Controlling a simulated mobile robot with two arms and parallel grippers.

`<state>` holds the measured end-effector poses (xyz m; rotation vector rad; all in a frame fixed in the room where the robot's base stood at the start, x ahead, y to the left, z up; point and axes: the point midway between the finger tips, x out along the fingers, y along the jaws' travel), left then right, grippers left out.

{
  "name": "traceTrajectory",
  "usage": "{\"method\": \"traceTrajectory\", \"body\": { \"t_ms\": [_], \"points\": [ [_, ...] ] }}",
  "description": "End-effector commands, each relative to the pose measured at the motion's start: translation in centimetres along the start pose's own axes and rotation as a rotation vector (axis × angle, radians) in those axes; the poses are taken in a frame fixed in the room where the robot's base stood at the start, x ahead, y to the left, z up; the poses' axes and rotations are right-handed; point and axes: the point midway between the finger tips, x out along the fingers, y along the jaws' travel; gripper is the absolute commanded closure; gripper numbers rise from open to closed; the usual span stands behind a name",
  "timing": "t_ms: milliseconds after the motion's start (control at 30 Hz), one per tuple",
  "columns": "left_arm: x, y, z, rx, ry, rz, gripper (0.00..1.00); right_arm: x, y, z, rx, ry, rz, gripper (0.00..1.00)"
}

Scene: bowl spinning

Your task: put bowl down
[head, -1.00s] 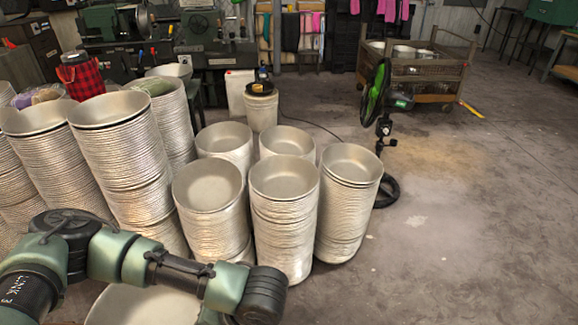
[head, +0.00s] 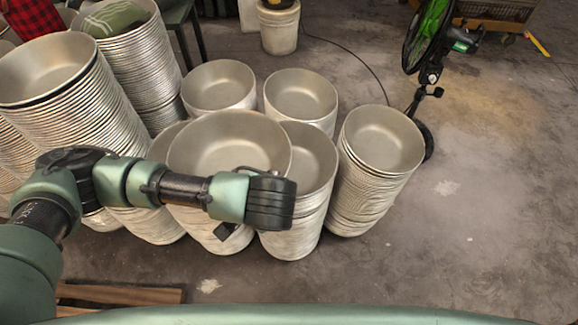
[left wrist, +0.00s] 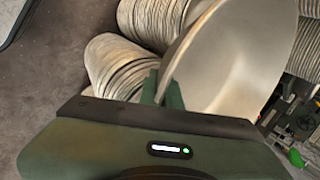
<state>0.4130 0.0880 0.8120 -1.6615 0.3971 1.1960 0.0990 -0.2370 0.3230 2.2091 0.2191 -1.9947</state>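My left gripper (left wrist: 164,93) has its green fingers on either side of the rim of a metal bowl (left wrist: 235,65) in the left wrist view. In the head view this bowl (head: 228,140) faces upward in front of and over the middle stacks of bowls, with my left forearm crossing its near edge. The fingers are mostly hidden there. Whether the bowl touches the stack below cannot be told. Close by are a right stack (head: 375,170), a stack partly covered by the held bowl (head: 310,160), and two back stacks (head: 218,85) (head: 300,95). My right gripper is not in view.
Taller bowl stacks (head: 45,75) stand at the left, one with a green cloth (head: 115,18) on top. A black and green fan-like stand (head: 430,40) is behind the right stack. A wooden pallet (head: 120,295) lies at the front left. The floor at right is clear.

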Motion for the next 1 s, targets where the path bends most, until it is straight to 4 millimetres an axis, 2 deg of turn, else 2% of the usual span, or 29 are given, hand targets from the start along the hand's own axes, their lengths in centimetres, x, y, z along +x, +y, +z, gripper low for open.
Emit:
{"method": "traceTrajectory", "body": {
  "t_ms": [200,500,800,1000],
  "points": [
    [-0.3,-2.6,-3.4,0.354,0.229,0.0,1.0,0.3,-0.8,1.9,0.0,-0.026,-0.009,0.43],
    [-0.6,-7.5,-6.8,0.79,0.505,0.002,1.0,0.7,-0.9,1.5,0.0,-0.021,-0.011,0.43],
    [-0.6,-13.0,-8.2,1.121,0.713,0.002,1.0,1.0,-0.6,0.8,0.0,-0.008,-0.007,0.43],
    [-0.5,-15.0,-8.2,1.231,0.777,0.002,1.0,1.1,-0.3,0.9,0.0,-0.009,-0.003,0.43]
  ]
}}
